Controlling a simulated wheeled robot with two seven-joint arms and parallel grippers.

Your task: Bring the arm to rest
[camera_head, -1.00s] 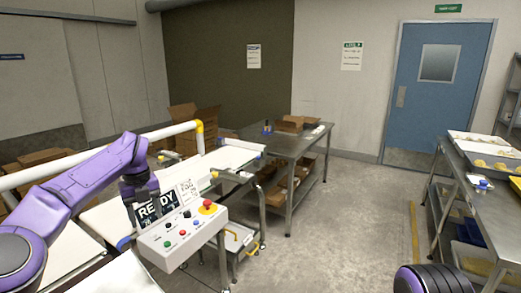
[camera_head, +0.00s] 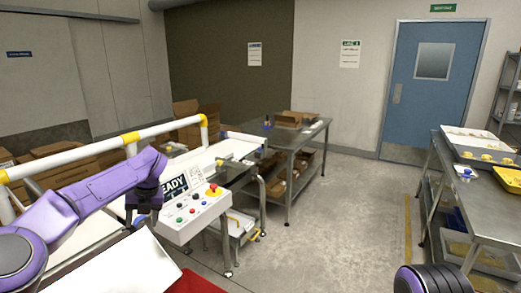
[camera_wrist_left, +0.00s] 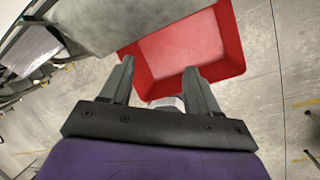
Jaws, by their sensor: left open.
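My left arm (camera_head: 95,195) comes in from the left and bends down at the wrist, in front of the left part of the control panel (camera_head: 187,219). My left gripper (camera_head: 132,212) points down there, small and dark in the head view. In the left wrist view its two fingers (camera_wrist_left: 158,75) stand apart with no held object visible between them. A red bin (camera_wrist_left: 226,36) lies below and beyond the fingertips. My right gripper is out of view; only a dark rounded part of my right arm shows at the bottom right.
The panel has several buttons, a red emergency stop (camera_head: 214,190) and a partly hidden READY screen (camera_head: 174,187). A white guard rail (camera_head: 75,154) runs behind the arm. A steel table (camera_head: 305,135) stands behind. Another table (camera_head: 475,210) with trays is at right. Open floor lies between.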

